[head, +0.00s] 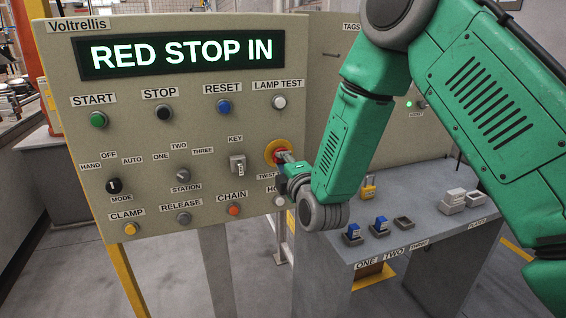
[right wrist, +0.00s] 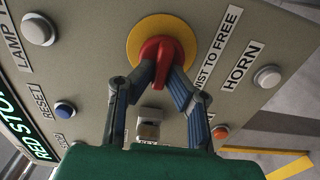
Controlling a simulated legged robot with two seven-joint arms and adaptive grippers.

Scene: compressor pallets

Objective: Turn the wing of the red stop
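The red stop (right wrist: 163,58) is a mushroom knob with a raised wing, on a round yellow plate (right wrist: 135,38) in the right wrist view. In the head view the yellow plate (head: 271,147) shows at the panel's right side, with the red stop mostly hidden behind my gripper. My right gripper (right wrist: 162,79) has one finger on each side of the wing, and both fingertips appear to press on it. In the head view the right gripper (head: 286,164) reaches the stop from the right. The display (head: 181,52) reads RED STOP IN. My left gripper is not in view.
The beige panel (head: 60,85) carries several buttons and selectors. A key switch (head: 237,165) sits just left of the stop. HORN (right wrist: 267,77) and RESET (right wrist: 65,110) buttons are near the gripper. A grey table (head: 345,247) with small blue and grey items stands at right.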

